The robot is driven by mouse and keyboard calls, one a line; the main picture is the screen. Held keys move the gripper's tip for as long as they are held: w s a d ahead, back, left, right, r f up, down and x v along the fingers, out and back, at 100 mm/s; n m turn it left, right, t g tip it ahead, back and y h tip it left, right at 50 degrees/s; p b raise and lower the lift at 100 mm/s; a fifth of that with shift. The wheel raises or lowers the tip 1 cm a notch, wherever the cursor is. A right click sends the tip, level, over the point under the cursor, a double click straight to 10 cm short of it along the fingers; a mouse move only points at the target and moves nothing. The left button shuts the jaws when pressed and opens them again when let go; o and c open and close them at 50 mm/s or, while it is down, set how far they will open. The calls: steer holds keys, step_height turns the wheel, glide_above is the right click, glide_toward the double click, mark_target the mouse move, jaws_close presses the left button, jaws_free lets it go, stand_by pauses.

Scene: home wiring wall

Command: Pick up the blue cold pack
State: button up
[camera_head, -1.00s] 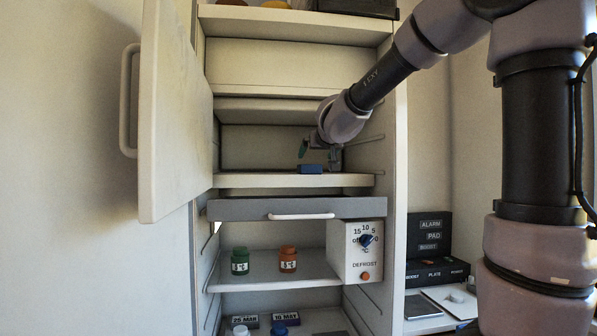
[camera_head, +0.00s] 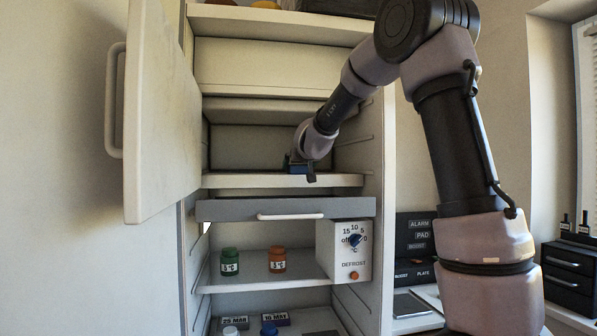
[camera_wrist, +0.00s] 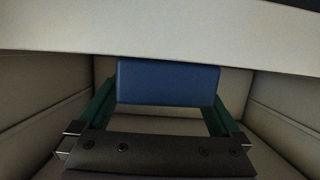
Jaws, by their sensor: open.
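The blue cold pack (camera_wrist: 168,82) lies between the two green fingers of my gripper (camera_wrist: 163,100) in the wrist view. My gripper is open, with one finger at each side of the pack. I cannot tell whether either finger touches it. In the head view the pack (camera_head: 297,169) is mostly hidden by my gripper (camera_head: 300,168), which is down at the upper open shelf (camera_head: 240,181) of the white cabinet.
The cabinet door (camera_head: 163,110) stands open at the left. A grey drawer (camera_head: 225,209) is below the shelf. Lower down are a green jar (camera_head: 230,262), an orange jar (camera_head: 277,260) and a defrost dial box (camera_head: 344,251). Side walls and a ceiling enclose the shelf.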

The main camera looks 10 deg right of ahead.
steer(key=c, duration=1.4)
steer(key=shift+r, duration=0.15)
